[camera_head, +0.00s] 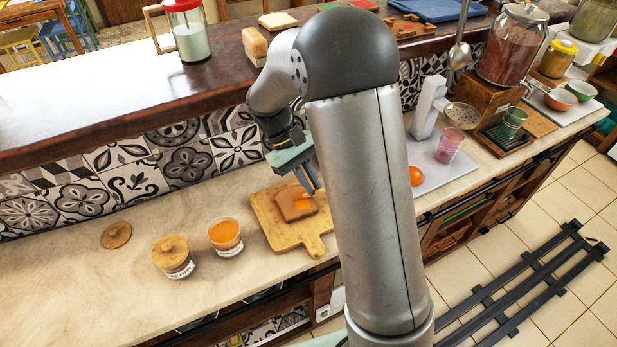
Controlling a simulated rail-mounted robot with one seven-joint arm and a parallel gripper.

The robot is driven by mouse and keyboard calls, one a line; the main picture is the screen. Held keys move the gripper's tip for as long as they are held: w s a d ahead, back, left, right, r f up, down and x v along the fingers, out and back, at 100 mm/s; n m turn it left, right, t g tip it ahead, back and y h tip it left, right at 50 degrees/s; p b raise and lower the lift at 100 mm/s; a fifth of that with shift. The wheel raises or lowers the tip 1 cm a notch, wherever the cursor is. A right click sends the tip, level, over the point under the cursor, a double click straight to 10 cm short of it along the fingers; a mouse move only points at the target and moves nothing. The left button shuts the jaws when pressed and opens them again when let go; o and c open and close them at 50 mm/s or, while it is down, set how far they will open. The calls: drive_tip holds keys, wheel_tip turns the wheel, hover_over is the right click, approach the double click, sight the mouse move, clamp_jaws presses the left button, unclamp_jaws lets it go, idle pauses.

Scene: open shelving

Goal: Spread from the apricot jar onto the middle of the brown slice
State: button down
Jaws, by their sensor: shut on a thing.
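An open glass jar of orange spread (225,236), likely the apricot jar, stands left of the board. My gripper (309,176) is above the slice, pointing down and partly hidden by my arm. It is shut on a spreading tool, whose pale green part (290,156) shows beside the fingers. I cannot tell whether the tool touches the slice.
A jar with a wooden lid (172,257) stands left of the open jar; a loose wooden lid (116,235) lies farther left. An orange fruit (416,176) and a pink glass (449,145) stand right of my arm. The tiled wall and raised ledge are behind.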

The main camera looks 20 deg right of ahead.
idle(0.4)
drive_tip(key=shift+w+f+p, duration=0.1)
drive_tip(key=shift+w+p, duration=0.2)
drive_tip(key=shift+w, duration=0.45)
drive_tip(key=shift+s, duration=0.1)
drive_tip(key=shift+s, duration=0.75)
drive_tip(key=shift+w, duration=0.1)
drive_tip(key=shift+w, duration=0.7)
